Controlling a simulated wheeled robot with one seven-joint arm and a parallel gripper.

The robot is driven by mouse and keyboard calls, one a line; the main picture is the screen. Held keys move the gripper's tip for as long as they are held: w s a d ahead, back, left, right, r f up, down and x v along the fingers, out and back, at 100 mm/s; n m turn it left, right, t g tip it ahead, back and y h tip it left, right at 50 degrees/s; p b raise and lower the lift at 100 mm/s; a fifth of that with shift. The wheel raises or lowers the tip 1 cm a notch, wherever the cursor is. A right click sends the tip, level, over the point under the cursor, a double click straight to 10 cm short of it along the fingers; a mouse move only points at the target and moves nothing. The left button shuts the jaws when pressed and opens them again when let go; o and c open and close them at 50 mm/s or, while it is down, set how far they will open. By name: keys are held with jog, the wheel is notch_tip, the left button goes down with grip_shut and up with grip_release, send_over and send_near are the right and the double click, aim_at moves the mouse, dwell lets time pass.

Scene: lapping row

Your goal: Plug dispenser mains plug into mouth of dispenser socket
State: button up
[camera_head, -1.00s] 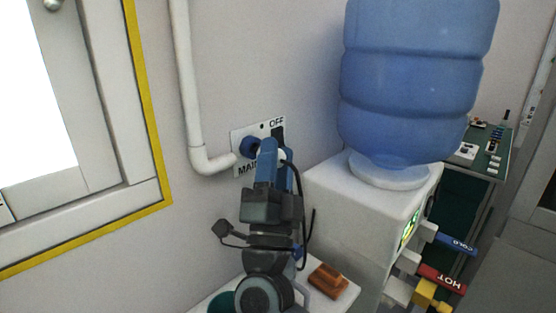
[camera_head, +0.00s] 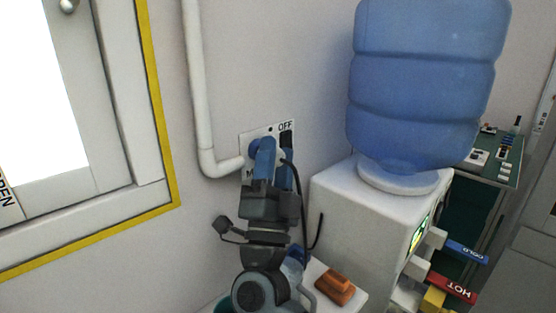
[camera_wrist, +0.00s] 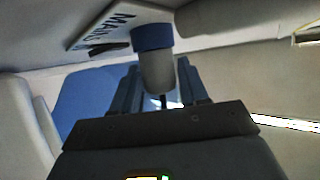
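The wall plate (camera_head: 250,138), lettered OFF and partly hidden by my arm, carries the round blue dispenser socket (camera_head: 254,147). In the wrist view the socket shows as a blue collar (camera_wrist: 152,38) beside the MAINS lettering. The pale grey dispenser mains plug (camera_wrist: 157,72) sits between the blue fingers of my gripper (camera_wrist: 160,85), which look closed on its sides. The plug's front end meets the blue collar with no gap visible; how deep it sits is hidden. My gripper (camera_head: 273,163) is also in the head view, pointing at the plate.
The white water dispenser (camera_head: 340,208) with its blue bottle (camera_head: 420,85) stands close on the right. A white pipe (camera_head: 200,100) runs down the wall to the plate's left. A black cable (camera_head: 316,230) hangs beside my arm. An orange-brown block (camera_head: 335,287) lies on a pale surface below.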

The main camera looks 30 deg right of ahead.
jog(key=o, duration=0.4)
jog(key=shift+s+f, duration=0.1)
jog(key=shift+s+a+f, duration=0.1)
jog(key=shift+s+f, duration=0.05)
jog(key=shift+f, duration=0.05)
jog(key=s+a+f+b, duration=0.1)
jog(key=s+a, duration=0.6)
jog(key=s, duration=0.4)
jog(key=shift+s+a+f+b, duration=0.15)
jog(key=shift+a+f+b, duration=0.1)
jog(key=shift+a+b, duration=0.15)
